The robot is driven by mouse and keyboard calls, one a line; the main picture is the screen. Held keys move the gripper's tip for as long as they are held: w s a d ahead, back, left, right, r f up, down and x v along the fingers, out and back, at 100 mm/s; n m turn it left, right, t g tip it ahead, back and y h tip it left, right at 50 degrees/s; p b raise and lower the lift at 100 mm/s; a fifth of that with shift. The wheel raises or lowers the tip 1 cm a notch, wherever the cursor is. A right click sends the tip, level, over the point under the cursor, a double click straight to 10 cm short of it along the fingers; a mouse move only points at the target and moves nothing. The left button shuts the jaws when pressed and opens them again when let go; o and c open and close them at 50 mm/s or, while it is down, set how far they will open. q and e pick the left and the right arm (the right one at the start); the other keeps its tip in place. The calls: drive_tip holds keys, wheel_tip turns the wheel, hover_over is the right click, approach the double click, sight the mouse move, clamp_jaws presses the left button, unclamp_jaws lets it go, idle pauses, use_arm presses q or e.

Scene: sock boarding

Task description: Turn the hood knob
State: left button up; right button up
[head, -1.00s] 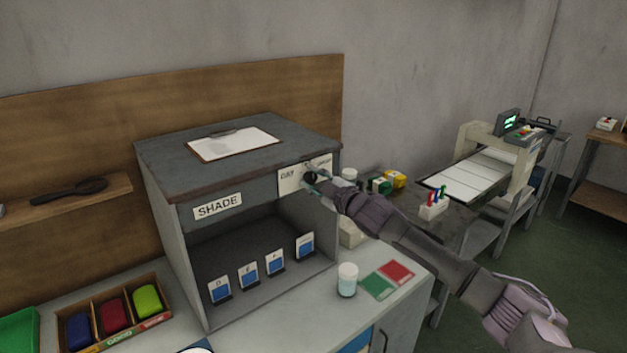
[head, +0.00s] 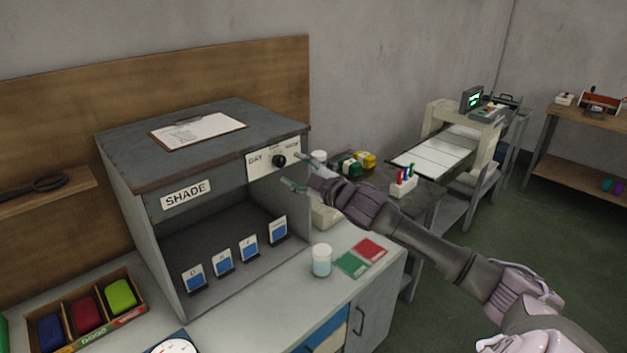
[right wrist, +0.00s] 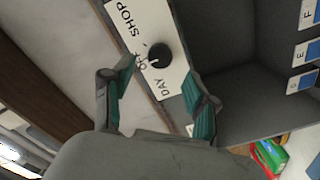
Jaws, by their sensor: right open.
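The black hood knob (head: 279,161) sits on a white label plate (head: 262,165) at the upper right of the grey hood's front (head: 187,195). In the right wrist view the knob (right wrist: 159,55) shows between the fingers, with DAY, OFF and SHOP printed around it. Its pale pointer mark is toward OFF in that view. My right gripper (head: 297,172) is open and empty, just right of the knob and apart from it. Its teal fingertips (right wrist: 158,85) point toward the plate. My left gripper is not in view.
Sample cards (head: 222,263) stand inside the hood. A clipboard (head: 198,131) lies on top. A jar (head: 321,260) and red and green cards (head: 361,258) are on the counter. A divided box (head: 88,312) is at lower left.

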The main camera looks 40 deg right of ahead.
drive_tip(key=s, duration=0.6)
drive_tip(key=shift+s+d, duration=0.2)
drive_tip(key=shift+s, duration=0.1)
